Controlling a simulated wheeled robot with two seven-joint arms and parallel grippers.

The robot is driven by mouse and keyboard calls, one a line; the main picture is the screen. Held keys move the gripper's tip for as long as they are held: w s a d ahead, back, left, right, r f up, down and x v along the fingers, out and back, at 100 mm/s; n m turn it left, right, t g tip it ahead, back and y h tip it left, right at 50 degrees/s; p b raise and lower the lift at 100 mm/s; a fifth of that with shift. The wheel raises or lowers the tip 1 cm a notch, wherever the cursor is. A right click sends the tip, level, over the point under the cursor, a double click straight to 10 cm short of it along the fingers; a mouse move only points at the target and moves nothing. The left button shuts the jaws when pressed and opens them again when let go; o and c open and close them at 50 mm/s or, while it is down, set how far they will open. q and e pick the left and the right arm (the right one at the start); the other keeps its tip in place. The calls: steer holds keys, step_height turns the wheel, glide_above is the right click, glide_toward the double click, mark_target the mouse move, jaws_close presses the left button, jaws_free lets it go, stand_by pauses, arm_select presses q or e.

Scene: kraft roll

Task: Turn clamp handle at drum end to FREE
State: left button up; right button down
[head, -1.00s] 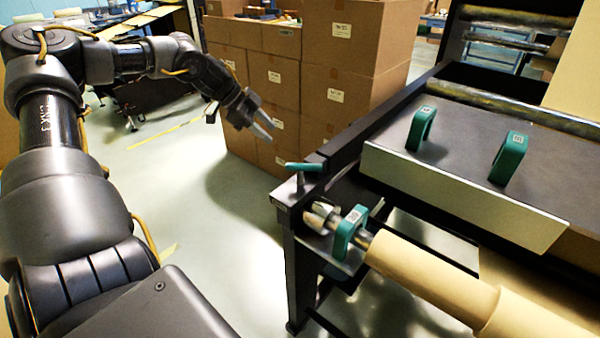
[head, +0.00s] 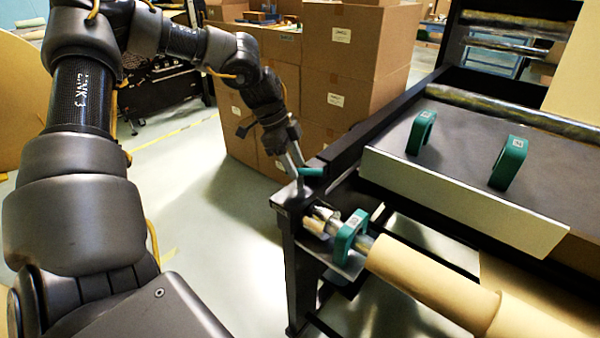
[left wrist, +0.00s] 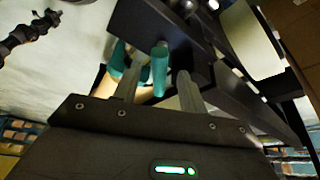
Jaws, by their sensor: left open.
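The clamp handle (head: 311,172) is a teal grip on a post at the corner of the black frame, by the end of the kraft roll (head: 430,280). My left gripper (head: 295,168) is at this handle, with its fingers pointing down. In the left wrist view the teal handle (left wrist: 159,72) shows between the two spread fingers of the left gripper (left wrist: 157,80), with gaps visible at its sides. Part of the handle is hidden by the fingers in the head view. I cannot read any FREE marking. My right gripper is not in view.
A teal ring (head: 350,236) sits around the roll's metal shaft. Two more teal rings (head: 421,132) (head: 509,162) stand on the dark deck (head: 460,150). Stacked cardboard boxes (head: 340,70) stand behind the frame. The floor left of the frame is open.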

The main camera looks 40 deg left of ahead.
mark_target(300, 174)
arm_select(q)
steer(key=shift+x, duration=1.9)
steer(key=shift+c, duration=0.4)
